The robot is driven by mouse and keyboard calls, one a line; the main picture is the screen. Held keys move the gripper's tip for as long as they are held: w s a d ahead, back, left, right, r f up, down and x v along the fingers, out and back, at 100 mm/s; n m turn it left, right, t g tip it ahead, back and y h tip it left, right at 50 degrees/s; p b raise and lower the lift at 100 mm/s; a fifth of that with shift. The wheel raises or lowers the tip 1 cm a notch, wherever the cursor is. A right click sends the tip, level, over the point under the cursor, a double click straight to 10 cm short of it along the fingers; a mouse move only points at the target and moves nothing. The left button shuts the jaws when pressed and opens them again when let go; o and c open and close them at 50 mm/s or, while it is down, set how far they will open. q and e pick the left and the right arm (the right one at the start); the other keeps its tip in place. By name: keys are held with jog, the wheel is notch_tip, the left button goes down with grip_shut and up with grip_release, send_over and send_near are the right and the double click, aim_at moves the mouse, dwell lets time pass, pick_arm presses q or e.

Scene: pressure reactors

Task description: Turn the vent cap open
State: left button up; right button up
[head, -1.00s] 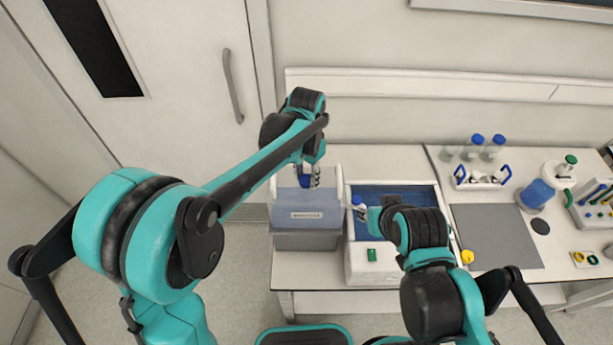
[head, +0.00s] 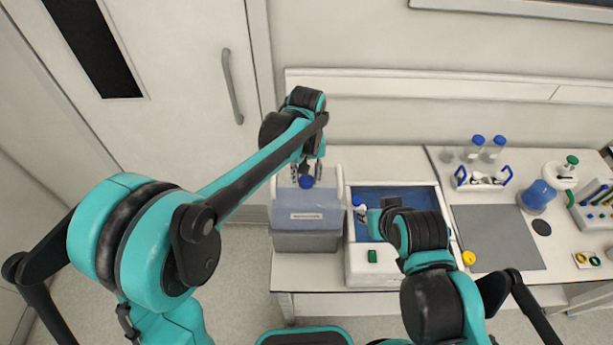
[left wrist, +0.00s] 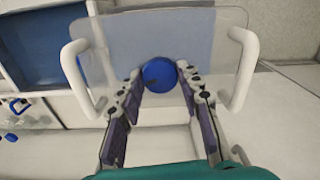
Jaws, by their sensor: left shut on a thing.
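The vent cap, a round blue cap (head: 306,182), sits on the lid of a blue-grey box (head: 290,218) with white handles. It also shows in the left wrist view (left wrist: 159,76), with a small dark mark on its face. My left gripper (head: 308,174) is shut on the cap, one finger on each side of it. The left wrist view also shows my left gripper (left wrist: 162,88) at the cap, with the white handles beyond the fingers. My right gripper (head: 368,216) is over the white basin's left side, close to a blue-capped bottle; its fingers are too small to read.
A white basin (head: 400,275) with a blue interior and a green front button stands right of the box. A wall stands behind.

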aim_at(307, 180)
pick_arm(q)
jog(key=shift+n, duration=0.9)
jog(key=o, duration=1.2)
jog(key=shift+c, duration=0.2)
jog(key=shift+r, duration=0.1)
notch_tip(307, 180, up, 12)
